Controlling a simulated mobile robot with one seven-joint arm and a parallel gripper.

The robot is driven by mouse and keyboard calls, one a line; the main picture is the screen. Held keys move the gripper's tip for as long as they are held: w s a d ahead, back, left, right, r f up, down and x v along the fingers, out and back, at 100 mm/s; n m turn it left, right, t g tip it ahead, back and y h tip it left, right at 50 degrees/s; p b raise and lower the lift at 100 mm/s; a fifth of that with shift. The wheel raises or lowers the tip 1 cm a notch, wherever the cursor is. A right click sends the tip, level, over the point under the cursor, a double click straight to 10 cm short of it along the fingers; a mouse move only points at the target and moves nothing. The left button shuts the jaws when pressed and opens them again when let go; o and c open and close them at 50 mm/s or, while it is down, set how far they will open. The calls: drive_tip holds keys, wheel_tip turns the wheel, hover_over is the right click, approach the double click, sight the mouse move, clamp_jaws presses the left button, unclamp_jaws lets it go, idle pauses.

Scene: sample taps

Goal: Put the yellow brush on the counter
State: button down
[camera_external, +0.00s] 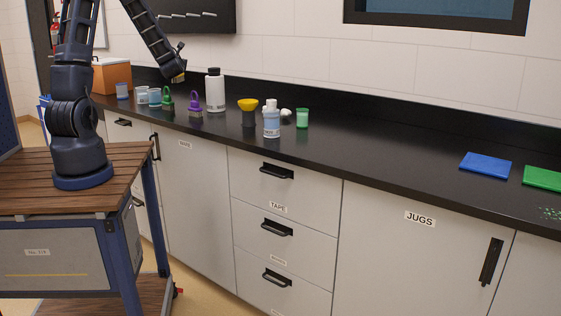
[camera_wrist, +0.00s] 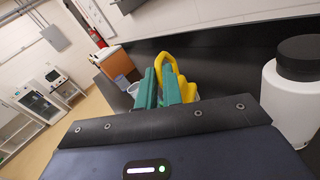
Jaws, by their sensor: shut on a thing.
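My gripper (camera_external: 178,79) hangs over the back left of the black counter (camera_external: 370,165), behind the small cups and brushes. In the wrist view its green fingers (camera_wrist: 163,90) are shut on the yellow brush (camera_wrist: 165,57). The brush's yellow loop handle rises behind the fingers, and a stepped yellow part shows at their right. In the external view only a small yellowish bit of the brush (camera_external: 179,78) shows at the fingertips. The brush looks held above the counter; its lower end is hidden.
A white bottle with a black cap (camera_external: 215,92) stands just right of my gripper. Green (camera_external: 168,103) and purple (camera_external: 195,103) brushes stand in front. Several cups and an orange box (camera_external: 112,77) are left. The counter is clear between the green cup (camera_external: 302,118) and blue mat (camera_external: 486,165).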

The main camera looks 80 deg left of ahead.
wheel_tip(320, 180, down, 14)
drive_tip(key=shift+r, duration=0.25)
idle(0.7)
drive_tip(key=shift+f, duration=0.55)
idle(0.6)
drive_tip(key=c, duration=1.5)
unclamp_jaws()
